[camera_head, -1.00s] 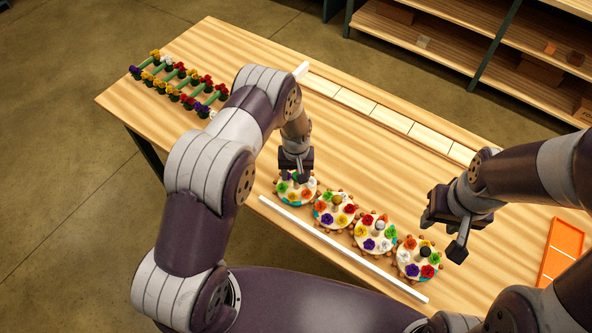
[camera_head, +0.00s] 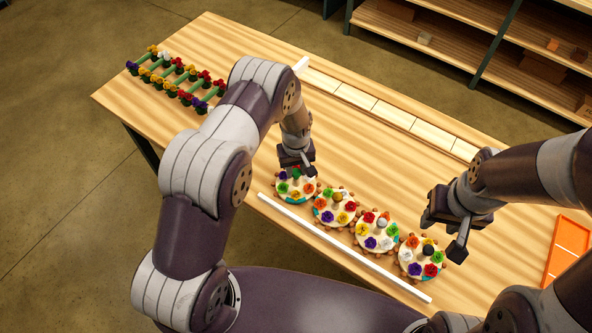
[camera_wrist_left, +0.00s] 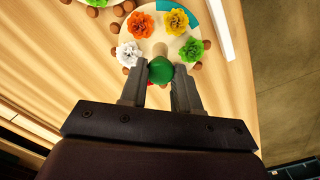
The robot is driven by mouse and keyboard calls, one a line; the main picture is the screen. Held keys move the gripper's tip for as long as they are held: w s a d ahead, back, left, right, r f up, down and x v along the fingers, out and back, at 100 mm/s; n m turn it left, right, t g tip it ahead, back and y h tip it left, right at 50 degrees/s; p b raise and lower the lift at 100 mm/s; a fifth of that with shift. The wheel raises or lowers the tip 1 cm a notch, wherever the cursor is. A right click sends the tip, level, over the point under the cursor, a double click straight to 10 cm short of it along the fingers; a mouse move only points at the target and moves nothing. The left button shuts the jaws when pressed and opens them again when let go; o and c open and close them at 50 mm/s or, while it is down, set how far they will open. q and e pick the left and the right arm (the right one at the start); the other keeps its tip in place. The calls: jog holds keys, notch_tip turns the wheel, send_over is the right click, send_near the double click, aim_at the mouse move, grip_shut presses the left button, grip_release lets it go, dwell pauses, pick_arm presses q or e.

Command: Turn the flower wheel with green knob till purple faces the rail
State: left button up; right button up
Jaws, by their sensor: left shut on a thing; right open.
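The wheel with the green knob (camera_head: 284,199) is the leftmost of a row of flower wheels. Its green knob (camera_wrist_left: 160,69) sits between the fingers of my left gripper (camera_wrist_left: 160,88), which is shut on it. In the left wrist view, orange (camera_wrist_left: 141,25), yellow (camera_wrist_left: 175,22), green (camera_wrist_left: 191,50) and white (camera_wrist_left: 130,53) flowers show, with red partly hidden under the fingers. The white rail (camera_head: 345,248) runs along the near side of the wheels. My right gripper (camera_head: 447,232) is open and empty above the table.
Three more flower wheels (camera_head: 335,207), (camera_head: 377,231), (camera_head: 422,257) stand close in line to the right. A flower rack (camera_head: 175,78) is at the far left of the table. An orange tray (camera_head: 567,250) lies at the right. The table middle is clear.

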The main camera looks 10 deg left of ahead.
pick_arm(q)
jog(key=n+b, duration=0.2)
jog(key=n, duration=0.2)
jog(key=shift+f+n+b, duration=0.1)
jog(key=shift+n+b, duration=0.2)
jog(key=shift+b, duration=0.05)
jog(key=n+b, duration=0.1)
jog(key=n, duration=0.2)
jog(key=shift+n+b, duration=0.3)
jog(key=shift+b, duration=0.05)
jog(key=n+b, duration=0.2)
jog(key=n, duration=0.3)
jog(key=shift+r+n+b, duration=0.25)
jog(key=shift+n+b, duration=0.1)
jog(key=shift+n, duration=1.45)
jog(key=shift+w, duration=0.1)
jog(key=o, duration=1.1)
jog(key=shift+c, duration=0.2)
jog(key=shift+d, duration=0.1)
